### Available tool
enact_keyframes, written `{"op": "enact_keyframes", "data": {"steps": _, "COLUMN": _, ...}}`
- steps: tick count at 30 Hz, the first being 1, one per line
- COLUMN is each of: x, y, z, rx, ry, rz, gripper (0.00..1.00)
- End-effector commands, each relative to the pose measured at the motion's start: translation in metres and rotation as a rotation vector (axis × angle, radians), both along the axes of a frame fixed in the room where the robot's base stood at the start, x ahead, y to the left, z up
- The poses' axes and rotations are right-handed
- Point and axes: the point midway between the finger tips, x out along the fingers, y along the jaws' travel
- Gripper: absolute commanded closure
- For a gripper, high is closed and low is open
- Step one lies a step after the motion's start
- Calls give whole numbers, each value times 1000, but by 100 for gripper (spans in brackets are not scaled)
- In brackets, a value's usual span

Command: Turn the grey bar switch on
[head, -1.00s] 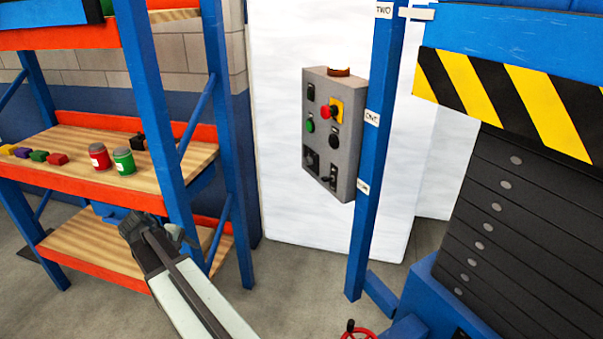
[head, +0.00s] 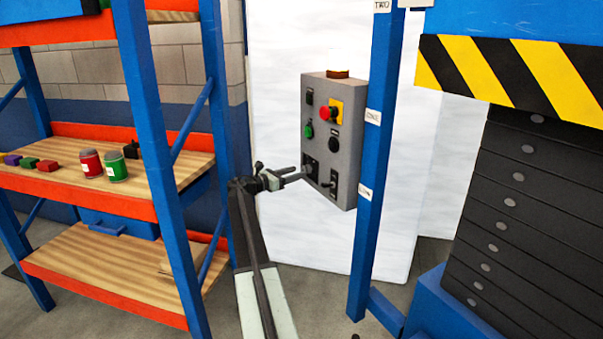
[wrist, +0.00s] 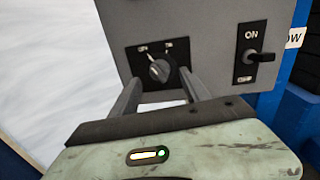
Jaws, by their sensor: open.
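The grey bar switch (wrist: 159,69) is a round knob with a raised bar on a black square plate, low on the grey control box (head: 347,120). In the wrist view its bar leans to the upper left, toward the left of two small labels that are too small to read surely. My gripper (wrist: 162,77) is open, with one finger on each side of the knob in that view. I cannot tell whether the fingers touch it. In the head view my gripper (head: 303,174) reaches the box's lower left from the left and partly hides the switch.
A black lever switch (wrist: 258,57) marked ON sits right of the knob. A red button (head: 328,113) on yellow and a green button (head: 308,131) are above. A blue post (head: 376,130) stands right of the box, and a shelf (head: 120,205) with cans stands left.

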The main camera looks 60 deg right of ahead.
Motion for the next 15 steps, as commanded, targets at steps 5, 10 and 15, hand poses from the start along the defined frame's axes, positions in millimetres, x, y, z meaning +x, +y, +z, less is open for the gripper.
{"op": "enact_keyframes", "data": {"steps": 5, "x": -12, "y": -29, "z": 0, "rx": 0, "ry": -1, "rz": -1, "gripper": 45}}
{"op": "enact_keyframes", "data": {"steps": 10, "x": -14, "y": -35, "z": 0, "rx": 1, "ry": -1, "rz": 2, "gripper": 45}}
{"op": "enact_keyframes", "data": {"steps": 15, "x": -14, "y": -34, "z": 0, "rx": 1, "ry": -1, "rz": 2, "gripper": 59}}
